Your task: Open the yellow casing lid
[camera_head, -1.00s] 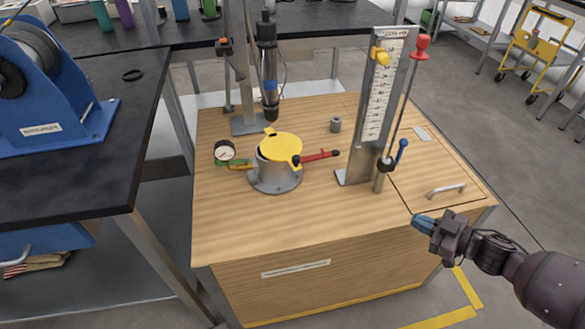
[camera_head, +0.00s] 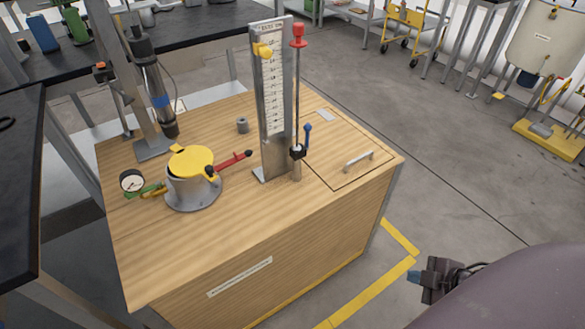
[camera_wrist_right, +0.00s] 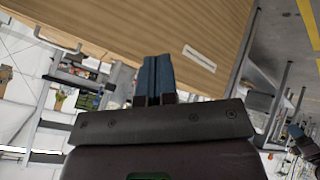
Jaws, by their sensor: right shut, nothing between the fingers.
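The yellow casing lid (camera_head: 191,160) lies on top of a round grey metal casing (camera_head: 193,192) on the wooden workbench, and looks closed. A red-handled lever (camera_head: 231,163) sticks out from the casing's right side. My right gripper (camera_head: 422,284) is low at the right in the head view, off the bench's right front side and well away from the lid. Its blue fingers are together and empty in the right wrist view (camera_wrist_right: 155,78). My left gripper is not in view.
The wooden bench (camera_head: 150,250) also carries a pressure gauge (camera_head: 131,181), a small grey cylinder (camera_head: 242,124), an upright scale (camera_head: 272,95) with a red-topped rod, and a hatch handle (camera_head: 359,160). A tool on a stand (camera_head: 155,90) rises behind the casing.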

